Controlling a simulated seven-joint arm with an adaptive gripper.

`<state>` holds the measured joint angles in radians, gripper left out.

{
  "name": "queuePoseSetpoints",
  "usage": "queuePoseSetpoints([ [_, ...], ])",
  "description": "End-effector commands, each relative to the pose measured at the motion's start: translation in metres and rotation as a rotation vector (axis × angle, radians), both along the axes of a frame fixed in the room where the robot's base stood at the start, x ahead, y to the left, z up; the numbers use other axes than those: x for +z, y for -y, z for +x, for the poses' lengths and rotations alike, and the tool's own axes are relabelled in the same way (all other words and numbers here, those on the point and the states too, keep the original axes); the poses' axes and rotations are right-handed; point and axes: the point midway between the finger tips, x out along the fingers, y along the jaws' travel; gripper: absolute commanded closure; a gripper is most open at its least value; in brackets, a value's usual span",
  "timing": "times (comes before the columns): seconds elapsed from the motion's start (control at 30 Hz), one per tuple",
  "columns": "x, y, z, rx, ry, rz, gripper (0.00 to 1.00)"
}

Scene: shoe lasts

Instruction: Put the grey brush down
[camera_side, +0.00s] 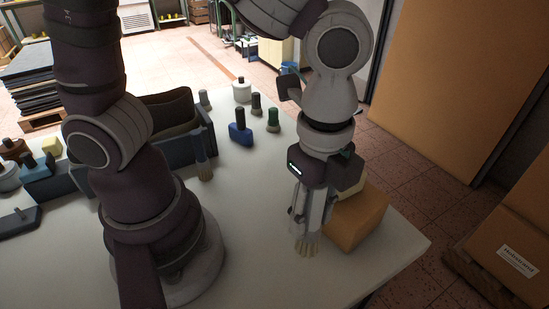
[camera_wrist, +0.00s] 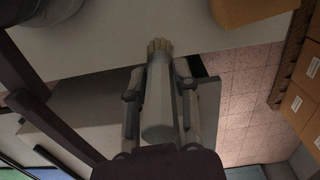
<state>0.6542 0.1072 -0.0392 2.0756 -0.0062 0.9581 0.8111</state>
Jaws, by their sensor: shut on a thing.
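The grey brush (camera_side: 308,246) is in my gripper (camera_side: 308,220), bristles pointing down close above the white table (camera_side: 260,270). I cannot tell whether the bristles touch it. In the wrist view, the brush's pale grey handle (camera_wrist: 159,105) lies between the two fingers of my gripper (camera_wrist: 159,75), with its tan bristles beyond the fingertips. My gripper is shut on the handle. Another brush (camera_side: 203,160) with a blue-grey handle stands bristles down beside the blue bin (camera_side: 180,168).
A brown box (camera_side: 356,222) stands on the table just right of my gripper. Blue (camera_side: 240,134) and green (camera_side: 273,122) handled blocks stand at the back. Several more things sit at the far left. The table's front middle is clear; its right edge is near the box.

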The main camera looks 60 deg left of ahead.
Motion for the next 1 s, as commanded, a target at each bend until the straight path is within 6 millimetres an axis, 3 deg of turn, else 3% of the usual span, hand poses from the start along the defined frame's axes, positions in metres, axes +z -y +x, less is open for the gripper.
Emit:
queuePoseSetpoints([
  [0.17, -0.003, -0.046, 0.039, 0.378, -0.003, 0.001, 1.0],
  [0.3, -0.007, -0.103, 0.065, 0.759, -0.003, -0.001, 1.0],
  [0.5, -0.014, -0.19, 0.074, 1.271, -0.002, 0.0, 1.0],
  [0.6, -0.016, -0.216, 0.07, 1.419, -0.001, 0.0, 1.0],
  [0.7, -0.021, -0.228, 0.067, 1.49, -0.004, 0.001, 1.0],
  [1.0, -0.081, -0.229, 0.066, 1.501, -0.009, 0.002, 1.0],
])
